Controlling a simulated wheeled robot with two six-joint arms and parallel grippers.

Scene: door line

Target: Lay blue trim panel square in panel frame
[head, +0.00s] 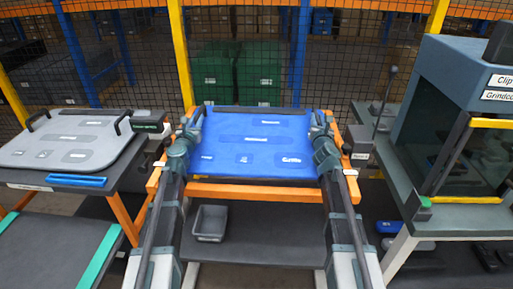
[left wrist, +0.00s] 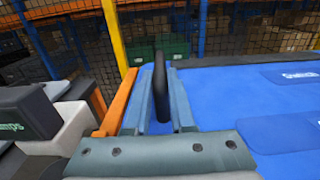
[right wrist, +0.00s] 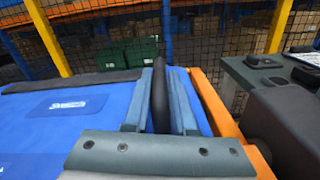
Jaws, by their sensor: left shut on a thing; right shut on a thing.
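The blue trim panel (head: 255,150) lies flat between my two arms, over the orange panel frame (head: 255,192). It has several darker blue patches with pale labels. Orange frame parts show along its front and at both sides. My left gripper (head: 193,122) is shut on the black handle (left wrist: 161,90) at the panel's left edge. My right gripper (head: 319,122) is shut on the black handle (right wrist: 160,92) at its right edge. In both wrist views the fingers flank an upright handle. The views do not show clearly whether the panel touches the frame all round.
A grey panel (head: 70,140) with black handles lies on a table at the left, with a blue bar (head: 76,181) before it. A glazed machine (head: 460,120) stands at the right. A grey bin (head: 209,222) sits on the shelf below. A mesh fence (head: 340,60) closes the back.

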